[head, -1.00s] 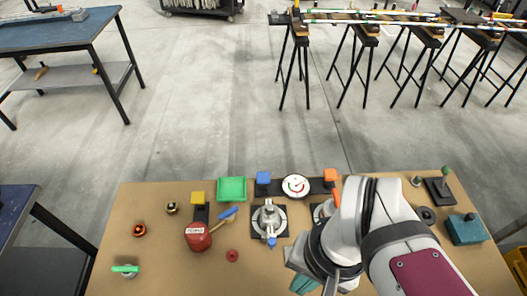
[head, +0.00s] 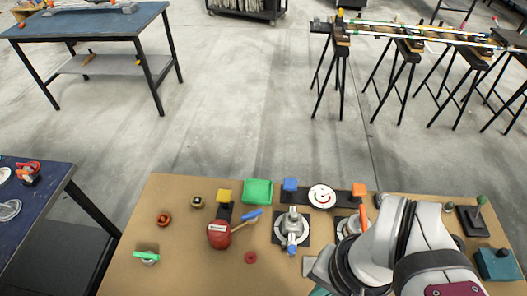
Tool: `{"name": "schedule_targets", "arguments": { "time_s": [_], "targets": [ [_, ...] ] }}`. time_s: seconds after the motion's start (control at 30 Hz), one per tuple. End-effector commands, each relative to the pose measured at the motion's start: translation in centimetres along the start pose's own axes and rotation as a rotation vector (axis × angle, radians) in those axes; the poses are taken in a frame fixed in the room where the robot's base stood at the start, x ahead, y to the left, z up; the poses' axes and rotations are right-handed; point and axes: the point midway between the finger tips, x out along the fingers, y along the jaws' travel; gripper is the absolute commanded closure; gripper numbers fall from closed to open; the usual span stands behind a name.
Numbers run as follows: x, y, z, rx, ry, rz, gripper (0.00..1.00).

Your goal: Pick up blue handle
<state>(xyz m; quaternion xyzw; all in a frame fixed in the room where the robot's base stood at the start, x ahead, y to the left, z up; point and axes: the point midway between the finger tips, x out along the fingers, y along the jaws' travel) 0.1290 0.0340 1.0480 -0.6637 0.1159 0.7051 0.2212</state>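A blue handle (head: 251,215) lies at a slant on the brown board, beside a red rounded body (head: 219,234) with a white label. A tan stick-like piece sits between them; I cannot tell whether they are joined. A second small blue part (head: 291,250) is at the front of a grey metal valve-like fitting (head: 291,226). My gripper (head: 320,291) shows only as a teal piece at the bottom edge, right of and nearer than the blue handle. It is apart from the handle. Its fingertips are cut off or hidden, so its opening does not show.
The brown board (head: 185,275) also holds a green tray (head: 257,191), a yellow block (head: 224,196), a blue block (head: 290,184), a white gauge (head: 322,196), an orange block (head: 359,189) and a green-handled part (head: 147,255). My arm covers the board's right part.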

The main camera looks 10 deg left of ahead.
Motion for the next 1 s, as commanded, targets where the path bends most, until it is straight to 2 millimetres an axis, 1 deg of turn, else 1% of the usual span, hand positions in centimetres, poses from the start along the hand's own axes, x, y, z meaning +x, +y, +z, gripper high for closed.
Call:
{"name": "schedule_targets", "arguments": {
  "time_s": [0.47, 0.6, 0.87, 0.9, 1.0],
  "targets": [
    [0.0, 0.0, 0.0, 0.0, 0.0, 0.0, 1.0],
    [0.0, 0.0, 0.0, 0.0, 0.0, 0.0, 0.75],
    [0.0, 0.0, 0.0, 0.0, 0.0, 0.0, 0.28],
    [0.0, 0.0, 0.0, 0.0, 0.0, 0.0, 0.25],
    [0.0, 0.0, 0.0, 0.0, 0.0, 0.0, 0.25]
  ]
}}
